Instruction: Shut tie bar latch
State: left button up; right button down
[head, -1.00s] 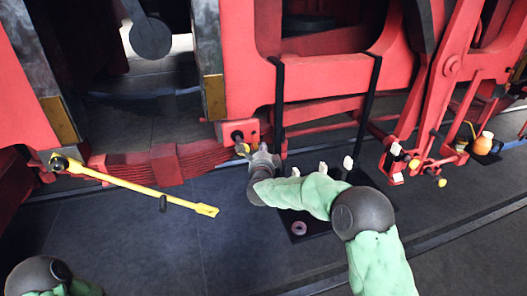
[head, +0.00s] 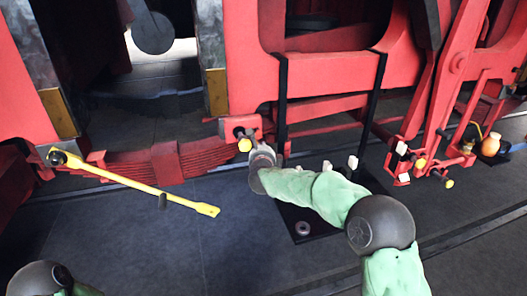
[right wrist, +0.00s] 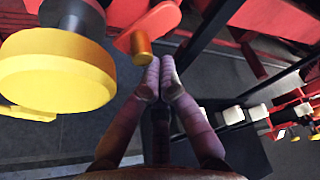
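A yellow bar (head: 140,185) with a forked free end slants down to the right from a pivot (head: 62,160) at the left in the head view; I cannot tell whether it is the tie bar. A yellow knob (head: 245,145) sits on the red frame end; it looms large in the right wrist view (right wrist: 55,80). Beside it there is a red lever with an orange pin (right wrist: 141,47). My right gripper (right wrist: 160,72) is shut, its fingertips together just below the pin, with nothing visible between them. No latch is clearly identifiable. My left gripper is out of view.
Red frame and rods (head: 330,110) fill the back, with two black upright straps in front. A dark mat (head: 300,238) with a small ring and white pieces lies under my right arm. Yellow-tipped bolts and an orange pot (head: 490,145) are at right.

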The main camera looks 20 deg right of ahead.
jog(key=shift+a+r+m+g+y+b, duration=0.3)
jog(key=shift+m+y+b, duration=0.35)
jog(key=shift+m, duration=0.8)
jog(key=shift+a+r+m+t+y+b, duration=0.15)
jog(key=shift+a+m+y+b, duration=0.35)
jog(key=shift+m+y, duration=0.7)
jog(key=shift+a+r+m+g+y+b, duration=0.25)
jog(key=shift+m+y+b, duration=0.25)
jog(key=shift+m, duration=1.25)
jog(key=shift+a, duration=0.1)
notch_tip(320, 180, down, 4)
jog(key=b, duration=0.4)
jog(key=v, duration=1)
jog(key=shift+p, duration=0.45)
jog(key=shift+a, duration=0.1)
